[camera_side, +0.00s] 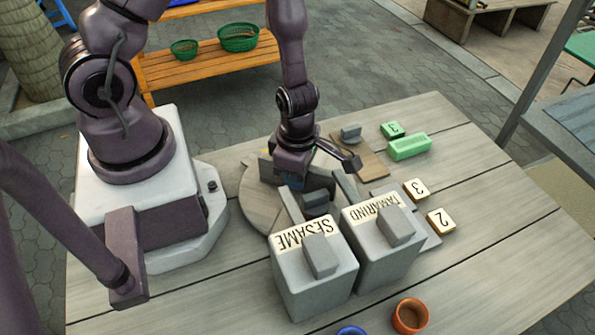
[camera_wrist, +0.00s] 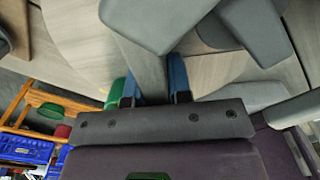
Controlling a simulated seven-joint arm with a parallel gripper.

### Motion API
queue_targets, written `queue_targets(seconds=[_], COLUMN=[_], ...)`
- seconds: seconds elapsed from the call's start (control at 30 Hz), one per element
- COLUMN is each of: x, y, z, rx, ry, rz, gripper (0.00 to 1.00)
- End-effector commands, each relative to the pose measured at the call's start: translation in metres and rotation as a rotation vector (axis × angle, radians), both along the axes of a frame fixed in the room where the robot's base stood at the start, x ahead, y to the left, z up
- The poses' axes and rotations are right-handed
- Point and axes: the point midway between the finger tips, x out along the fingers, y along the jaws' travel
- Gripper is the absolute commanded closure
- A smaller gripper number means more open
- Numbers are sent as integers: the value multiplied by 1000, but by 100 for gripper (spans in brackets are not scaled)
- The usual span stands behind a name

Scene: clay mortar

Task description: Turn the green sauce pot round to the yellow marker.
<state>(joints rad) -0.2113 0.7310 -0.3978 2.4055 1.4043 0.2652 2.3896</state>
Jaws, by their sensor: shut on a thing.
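My gripper (camera_side: 292,182) points down over a round pale wooden disc (camera_side: 258,212) on the table. In the wrist view its two blue fingers (camera_wrist: 155,88) are shut on a grey bar (camera_wrist: 142,62) that runs across the disc. A green thing (camera_wrist: 115,93) shows just left of the fingers in the wrist view; it may be the green sauce pot, but most of it is hidden. A small yellow patch (camera_side: 265,153), perhaps the yellow marker, shows at the disc's far edge, partly behind my gripper.
Grey boxes labelled SESAME (camera_side: 312,278) and TAMARIND (camera_side: 385,252) stand close in front of the disc. An orange cup (camera_side: 410,316) is nearer the front. Green blocks (camera_side: 409,147) and tiles numbered 3 (camera_side: 416,189) and 2 (camera_side: 441,221) lie right. The table's right end is clear.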

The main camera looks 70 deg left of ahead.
Motion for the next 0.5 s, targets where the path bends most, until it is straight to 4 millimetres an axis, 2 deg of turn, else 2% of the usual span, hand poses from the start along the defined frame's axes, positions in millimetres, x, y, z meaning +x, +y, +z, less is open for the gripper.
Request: queue_targets(seconds=[0.03, 0.1, 0.13, 0.5], x=[-1, -1, -1, 0], y=[0, 0, 0, 0], z=[1, 1, 1, 4], rx=[1, 1, 1, -1], ry=[0, 0, 1, -2], rz=[-1, 0, 0, 5], gripper=[74, 58, 55, 55])
